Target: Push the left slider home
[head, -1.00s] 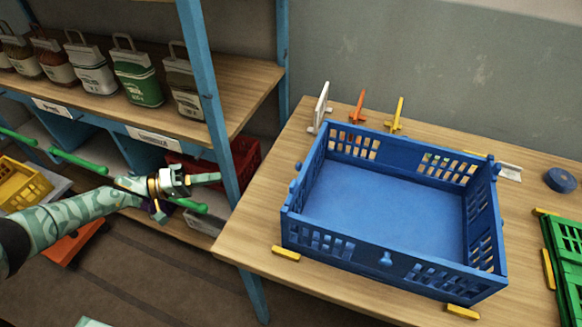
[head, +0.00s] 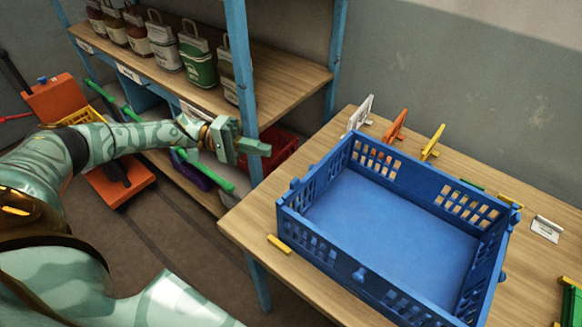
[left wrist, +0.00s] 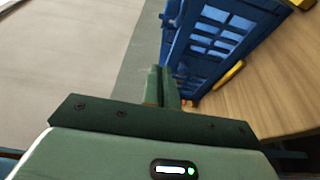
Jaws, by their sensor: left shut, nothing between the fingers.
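The blue crate (head: 390,215) sits on the wooden table, its floor bare. Small blue knobs stick out of it: one at the left end (head: 292,183), one low on the front wall (head: 360,274). I cannot tell which is the left slider, or how far in it sits. My left gripper (head: 262,148) is shut and empty, left of the crate and apart from it, in front of a blue shelf post. In the left wrist view its closed fingers (left wrist: 165,84) point toward the crate's wall (left wrist: 212,40). My right gripper is out of view.
Yellow blocks lie by the crate, one at its front left corner (head: 279,244). White, orange (head: 396,125) and yellow (head: 433,142) upright pieces stand behind it. The blue shelf post (head: 237,55) rises left of the table (head: 258,208). Sacks (head: 197,60) line the shelf.

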